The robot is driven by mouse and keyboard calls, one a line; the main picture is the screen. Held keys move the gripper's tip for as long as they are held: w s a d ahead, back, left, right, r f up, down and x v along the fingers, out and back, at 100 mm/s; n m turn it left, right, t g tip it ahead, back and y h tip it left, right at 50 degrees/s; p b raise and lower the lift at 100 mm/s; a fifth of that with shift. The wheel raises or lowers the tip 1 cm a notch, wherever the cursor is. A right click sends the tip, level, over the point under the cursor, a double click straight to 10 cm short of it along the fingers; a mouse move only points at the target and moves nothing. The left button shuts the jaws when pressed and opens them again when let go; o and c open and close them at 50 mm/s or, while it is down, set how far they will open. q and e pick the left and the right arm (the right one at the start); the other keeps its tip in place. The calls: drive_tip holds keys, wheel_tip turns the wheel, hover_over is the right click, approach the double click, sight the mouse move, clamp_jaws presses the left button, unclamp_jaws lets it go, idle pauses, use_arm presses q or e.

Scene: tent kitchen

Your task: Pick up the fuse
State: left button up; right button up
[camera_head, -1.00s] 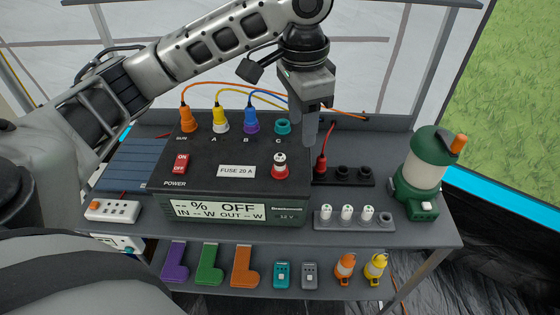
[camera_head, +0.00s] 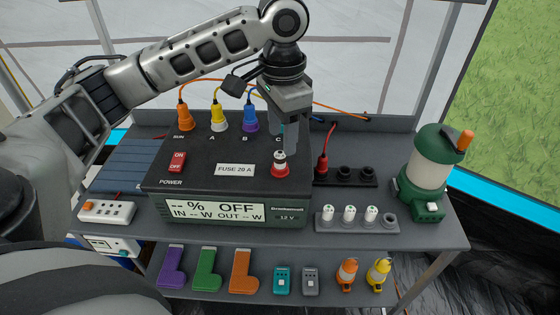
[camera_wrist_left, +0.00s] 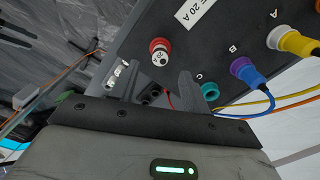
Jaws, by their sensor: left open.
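A fuse (camera_head: 280,158) with a white top stands upright in a red holder on the top right of the black power unit (camera_head: 225,180). It also shows in the left wrist view (camera_wrist_left: 159,55), marked 20 A. My left gripper (camera_head: 283,145) is open, pointing down just above and behind the fuse. The fuse does not appear to be between the fingers. Several white fuses (camera_head: 348,214) stand in a grey rack (camera_head: 352,226) at the right front of the shelf. My right gripper is not in view.
Orange, yellow and blue plugs (camera_head: 219,122) with cables stand left of my gripper. A teal socket (camera_wrist_left: 210,92) is close to it. A green lantern (camera_head: 430,172) stands at the right. A black socket strip (camera_head: 345,176) with a red plug is beside the unit.

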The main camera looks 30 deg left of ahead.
sight(280, 154)
use_arm(q)
drive_tip(key=f, duration=0.5)
drive_tip(key=shift+s+a, duration=0.1)
drive_tip(key=shift+s, duration=0.15)
clamp_jaws()
drive_tip(key=shift+r, duration=0.1)
